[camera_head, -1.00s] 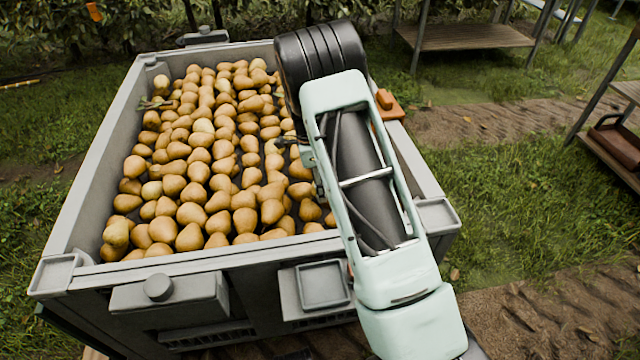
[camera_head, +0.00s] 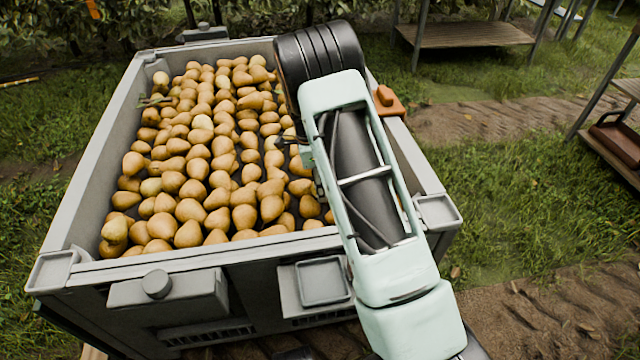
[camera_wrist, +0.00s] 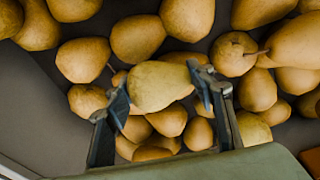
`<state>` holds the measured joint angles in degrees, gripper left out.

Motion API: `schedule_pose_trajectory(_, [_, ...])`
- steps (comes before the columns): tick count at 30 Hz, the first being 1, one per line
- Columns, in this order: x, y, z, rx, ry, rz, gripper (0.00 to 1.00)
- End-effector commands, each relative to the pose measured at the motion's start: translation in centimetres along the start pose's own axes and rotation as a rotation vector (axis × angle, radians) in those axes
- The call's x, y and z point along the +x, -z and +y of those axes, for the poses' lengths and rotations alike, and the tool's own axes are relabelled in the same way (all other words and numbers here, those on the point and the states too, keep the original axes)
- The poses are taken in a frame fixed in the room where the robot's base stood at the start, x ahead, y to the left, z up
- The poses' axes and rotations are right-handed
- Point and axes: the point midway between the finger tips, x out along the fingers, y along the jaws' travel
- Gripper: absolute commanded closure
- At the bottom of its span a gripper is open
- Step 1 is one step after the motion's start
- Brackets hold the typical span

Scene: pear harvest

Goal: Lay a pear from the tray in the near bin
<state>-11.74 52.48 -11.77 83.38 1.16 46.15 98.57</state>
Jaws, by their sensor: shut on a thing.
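A large grey bin (camera_head: 88,190) full of yellow-brown pears (camera_head: 190,208) fills the left and middle of the head view. My gripper (camera_wrist: 163,92) is shut on a pale yellow pear (camera_wrist: 160,84), with one finger on each side of it. In the wrist view this pear is over other pears in the bin; I cannot tell whether it touches them. In the head view my arm covers most of the gripper and the held pear, at the bin's right side. I cannot make out a separate tray of pears.
The bin's wall (camera_wrist: 50,115) is close to my gripper at the lower left of the wrist view. An orange piece (camera_head: 388,100) sits on the bin's right rim. Wooden benches (camera_head: 465,36) stand at the back right. Grass (camera_head: 520,195) lies open right of the bin.

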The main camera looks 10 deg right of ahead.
Motion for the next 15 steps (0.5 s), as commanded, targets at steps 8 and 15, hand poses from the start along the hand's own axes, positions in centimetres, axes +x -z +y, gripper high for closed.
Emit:
schedule_pose_trajectory(8, [0.13, -0.03, -0.02, 0.000, 0.001, 0.000, 0.77])
schedule_pose_trajectory(15, [0.14, -0.03, -0.01, 0.000, 0.000, 0.000, 0.30])
